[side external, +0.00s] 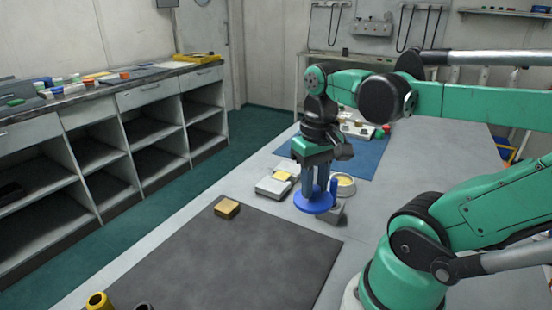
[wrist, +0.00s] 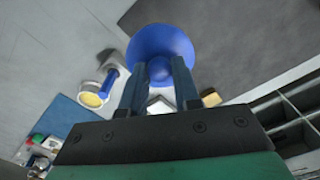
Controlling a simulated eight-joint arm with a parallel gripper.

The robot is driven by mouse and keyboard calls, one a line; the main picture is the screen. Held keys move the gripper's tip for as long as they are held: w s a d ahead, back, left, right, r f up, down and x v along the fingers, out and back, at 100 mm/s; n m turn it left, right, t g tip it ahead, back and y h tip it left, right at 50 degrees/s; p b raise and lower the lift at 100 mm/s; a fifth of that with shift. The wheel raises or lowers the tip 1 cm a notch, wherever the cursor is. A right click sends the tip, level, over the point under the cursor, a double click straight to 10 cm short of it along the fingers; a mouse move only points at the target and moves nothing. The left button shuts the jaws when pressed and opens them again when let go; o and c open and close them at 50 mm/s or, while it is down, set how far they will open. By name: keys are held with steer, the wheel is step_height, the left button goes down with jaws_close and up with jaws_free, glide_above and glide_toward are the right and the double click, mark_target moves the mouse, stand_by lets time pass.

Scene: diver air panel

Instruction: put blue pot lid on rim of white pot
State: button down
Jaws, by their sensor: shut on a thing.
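The blue pot lid (side external: 313,204) is a round disc below my gripper (side external: 319,190), held a little above or at the grey table; the exact height is hard to tell. In the wrist view the lid (wrist: 160,38) lies beyond the fingertips of my gripper (wrist: 160,78), which is shut on its middle part. The white pot (side external: 346,189), a round white vessel with yellow inside, stands just right of and behind the lid. It also shows left of the fingers in the wrist view (wrist: 88,98). Its rim is uncovered; the lid is apart from it.
A grey block (side external: 337,215) with a blue bar is beside the pot and lid. A pale box with a yellow top (side external: 275,185) and a tan block (side external: 227,208) are to the left. A dark mat (side external: 220,255) lies in front; a blue mat (side external: 365,160) holds small items behind.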

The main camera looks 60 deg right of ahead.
steer(key=shift+w+d+r, duration=0.1)
steer(key=shift+d+r, duration=0.05)
steer(key=shift+r, duration=0.5)
steer(key=shift+w+d+r, duration=0.1)
steer(key=shift+d+r, duration=0.05)
steer(key=shift+r, duration=0.45)
steer(key=w+d+m, duration=0.1)
steer(key=d, duration=0.2)
steer(key=m, duration=0.5)
glide_above(341, 182)
step_height(341, 182, down, 4)
steer(key=shift+f, duration=3.7)
steer(key=shift+f, duration=0.45)
steer(key=shift+c, duration=0.8)
jaws_free()
